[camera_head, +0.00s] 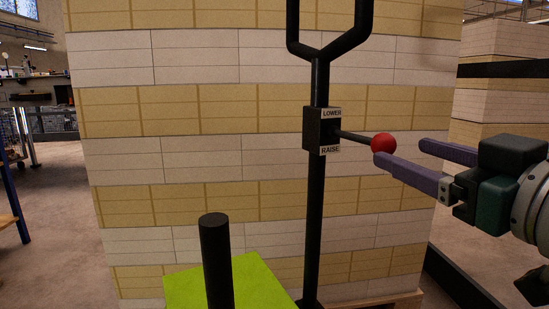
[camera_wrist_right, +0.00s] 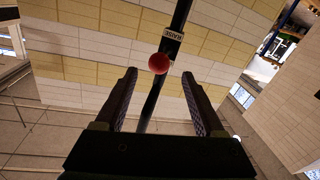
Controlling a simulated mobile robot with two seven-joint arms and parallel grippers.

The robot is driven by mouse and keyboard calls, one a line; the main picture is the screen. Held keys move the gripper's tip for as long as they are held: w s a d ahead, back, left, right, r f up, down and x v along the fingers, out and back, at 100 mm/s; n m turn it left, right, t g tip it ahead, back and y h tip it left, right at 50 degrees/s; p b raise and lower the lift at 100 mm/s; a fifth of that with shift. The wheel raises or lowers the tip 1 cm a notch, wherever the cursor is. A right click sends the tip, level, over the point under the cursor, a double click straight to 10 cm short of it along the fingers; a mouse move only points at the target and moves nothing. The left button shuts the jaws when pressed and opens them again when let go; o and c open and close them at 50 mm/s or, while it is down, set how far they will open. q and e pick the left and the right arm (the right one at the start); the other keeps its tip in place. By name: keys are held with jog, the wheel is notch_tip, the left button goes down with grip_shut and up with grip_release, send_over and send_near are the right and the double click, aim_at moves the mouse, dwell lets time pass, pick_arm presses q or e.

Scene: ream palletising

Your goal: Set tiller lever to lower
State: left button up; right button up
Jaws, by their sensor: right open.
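The tiller lever is a thin black rod (camera_head: 355,137) with a red ball knob (camera_head: 384,145) at its end. It sticks out to the right, tilted slightly down, from a black box (camera_head: 313,129) marked LOWER on top and RAISE below. The box sits on a black tiller post (camera_head: 315,215) with a forked handle above. My right gripper (camera_head: 398,153) is open, its purple fingers pointing left at the knob. In the right wrist view the red knob (camera_wrist_right: 158,63) lies ahead of the fingertips, between their lines, with nothing gripped. My left gripper is not in view.
A tall stack of cream and yellow reams (camera_head: 160,110) on a pallet stands behind the tiller. A lime-green surface (camera_head: 255,280) and a black upright post (camera_head: 216,260) are in the lower foreground. Another stack (camera_head: 490,100) stands at the right.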

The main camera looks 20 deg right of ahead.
aim_at(370, 139)
jog(key=w, duration=0.3)
jog(key=w+b, duration=0.1)
jog(key=w, duration=0.2)
jog(key=w+d+b, duration=0.1)
jog(key=w, duration=0.2)
jog(key=shift+w, duration=0.2)
jog(key=c, duration=0.9)
grip_shut()
jog(key=shift+r, duration=0.1)
